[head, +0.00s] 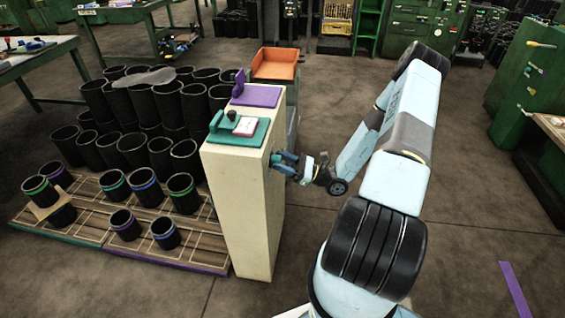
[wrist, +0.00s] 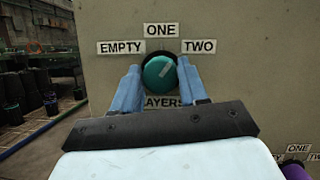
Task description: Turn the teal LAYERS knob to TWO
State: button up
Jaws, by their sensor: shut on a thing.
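The teal LAYERS knob (wrist: 158,74) is on the side face of a cream cabinet (head: 238,215). In the wrist view its pale pointer line leans up and right, between the ONE label (wrist: 161,30) and the TWO label (wrist: 199,46). The EMPTY label (wrist: 121,48) is to its left. The LAYERS label (wrist: 165,102) below is partly hidden by my gripper. My gripper (wrist: 160,71) has one blue finger on each side of the knob and is shut on it. In the head view my gripper (head: 287,162) reaches the cabinet's right side.
A second, purple knob (wrist: 296,171) with its own labels shows at the lower right of the wrist view. Black rubber sleeves (head: 160,150) stand on pallets left of the cabinet. An orange tray (head: 275,64) is behind it.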

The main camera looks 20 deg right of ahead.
jog(key=shift+m+t+h, duration=0.4)
jog(key=shift+m+t, duration=0.3)
jog(key=shift+m, duration=0.9)
jog(key=o, duration=1.1)
jog(key=shift+c, duration=0.2)
jog(key=v, duration=1.4)
jog(key=shift+a+f, duration=0.1)
